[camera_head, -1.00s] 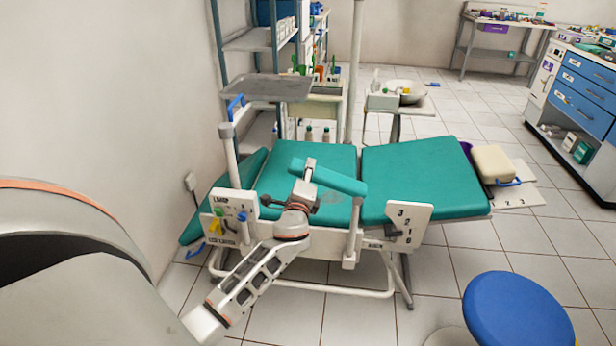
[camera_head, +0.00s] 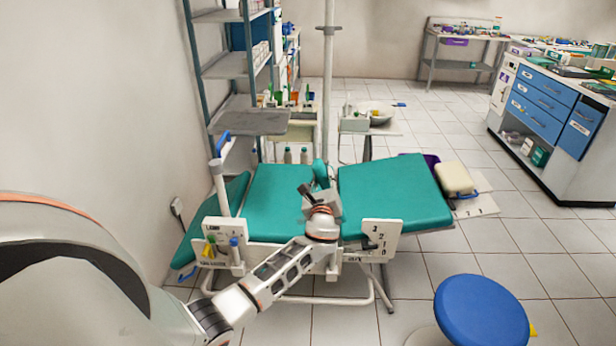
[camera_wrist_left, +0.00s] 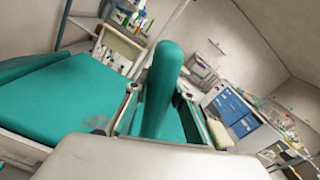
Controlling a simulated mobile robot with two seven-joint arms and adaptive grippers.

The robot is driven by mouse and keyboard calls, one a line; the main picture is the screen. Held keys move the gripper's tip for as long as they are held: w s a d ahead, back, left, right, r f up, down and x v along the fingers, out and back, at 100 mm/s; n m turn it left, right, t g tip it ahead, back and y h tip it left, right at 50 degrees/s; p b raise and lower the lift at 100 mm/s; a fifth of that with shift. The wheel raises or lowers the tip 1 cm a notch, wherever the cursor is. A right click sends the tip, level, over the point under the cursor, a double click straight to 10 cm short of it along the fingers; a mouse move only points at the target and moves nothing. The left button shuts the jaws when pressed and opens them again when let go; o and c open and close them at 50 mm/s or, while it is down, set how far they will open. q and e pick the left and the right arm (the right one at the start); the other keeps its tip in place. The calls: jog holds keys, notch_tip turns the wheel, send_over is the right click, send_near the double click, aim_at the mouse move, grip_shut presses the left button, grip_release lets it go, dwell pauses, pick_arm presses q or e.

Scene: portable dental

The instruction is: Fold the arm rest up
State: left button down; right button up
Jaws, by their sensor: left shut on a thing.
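The arm rest (camera_head: 321,174) is a teal padded bar above the near side of the teal dental chair (camera_head: 395,195). In the head view it is strongly foreshortened, with a narrow rounded end pointing up. In the left wrist view the arm rest (camera_wrist_left: 162,88) stands tall in the middle of the picture. My left gripper (camera_head: 319,192) is shut on the arm rest. The wrist view shows a finger on each side of the pad. The arm rest's pivot is hidden behind my gripper and wrist. My right gripper is not in view.
A numbered white plate (camera_head: 383,240) is on the chair's near side. A blue stool (camera_head: 482,312) stands at front right. A blue-drawer cabinet (camera_head: 545,115) is at right. Open floor lies between them.

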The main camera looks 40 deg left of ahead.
pick_arm(q)
jog(key=w+d+m+p, duration=0.1)
jog(key=w+d+m, duration=0.3)
jog(key=d, duration=0.3)
jog(key=shift+w+d+r+m, duration=0.15)
jog(key=shift+w+r+m, duration=0.1)
jog(key=shift+m, duration=0.65)
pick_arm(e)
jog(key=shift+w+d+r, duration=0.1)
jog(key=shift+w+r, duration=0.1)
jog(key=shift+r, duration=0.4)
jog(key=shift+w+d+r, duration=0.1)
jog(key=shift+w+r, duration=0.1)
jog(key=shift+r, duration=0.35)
pick_arm(q)
jog(key=shift+f, duration=0.1)
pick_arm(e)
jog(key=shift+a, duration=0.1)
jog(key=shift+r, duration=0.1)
pick_arm(q)
jog(key=c, duration=1.7)
grip_release()
jog(key=shift+w+d, duration=0.1)
jog(key=shift+d, duration=0.05)
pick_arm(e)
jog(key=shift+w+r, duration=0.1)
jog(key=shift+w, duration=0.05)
pick_arm(q)
jog(key=v, duration=1.2)
